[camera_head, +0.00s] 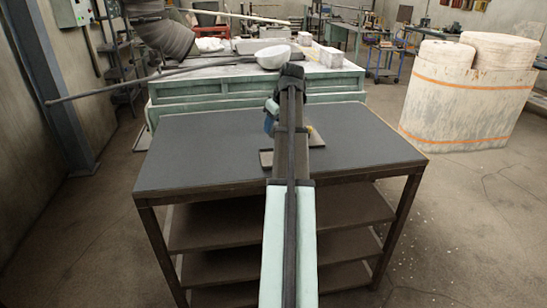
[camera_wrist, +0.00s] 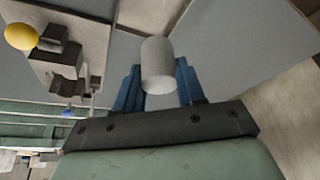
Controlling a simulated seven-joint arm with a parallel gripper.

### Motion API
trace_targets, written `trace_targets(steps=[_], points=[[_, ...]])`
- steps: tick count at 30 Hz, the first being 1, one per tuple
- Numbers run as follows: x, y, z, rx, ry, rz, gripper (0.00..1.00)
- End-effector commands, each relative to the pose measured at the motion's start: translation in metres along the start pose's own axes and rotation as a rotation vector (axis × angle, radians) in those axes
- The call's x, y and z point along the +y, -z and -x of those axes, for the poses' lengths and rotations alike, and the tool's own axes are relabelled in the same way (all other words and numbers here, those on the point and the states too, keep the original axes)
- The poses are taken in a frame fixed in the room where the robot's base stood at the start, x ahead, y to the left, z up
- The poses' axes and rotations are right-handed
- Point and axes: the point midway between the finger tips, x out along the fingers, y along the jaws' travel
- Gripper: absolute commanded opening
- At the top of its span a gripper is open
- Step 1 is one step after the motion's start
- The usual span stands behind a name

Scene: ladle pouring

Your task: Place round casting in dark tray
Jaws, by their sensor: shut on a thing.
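My gripper (camera_wrist: 157,78) has blue fingers that are shut on a pale grey cylinder, the round casting (camera_wrist: 157,62), in the wrist view. The casting is held between the fingers, clear of the grey tabletop as far as I can see. In the head view my gripper (camera_head: 270,122) is over the dark table, and my arm hides most of it and the casting. A dark flat piece (camera_head: 265,159) shows beside my arm on the table; I cannot tell whether it is the dark tray. A brownish flat plate (camera_wrist: 148,14) shows beyond the casting in the wrist view.
A yellow ball (camera_wrist: 20,36) and dark blocks (camera_wrist: 58,68) sit on a light plate at the wrist view's left. Behind the table (camera_head: 190,160) stands a green bench (camera_head: 190,100) with a white ladle bowl (camera_head: 272,57) and long handle. The table's left side is clear.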

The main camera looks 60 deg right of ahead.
Motion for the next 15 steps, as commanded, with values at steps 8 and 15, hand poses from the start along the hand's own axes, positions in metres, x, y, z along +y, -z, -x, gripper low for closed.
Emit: trace_targets(steps=[8, 15], points=[[-0.001, -0.015, -0.034, -0.001, 0.003, 0.004, 0.04], [0.000, -0.024, -0.057, -0.001, 0.002, 0.003, 0.04]])
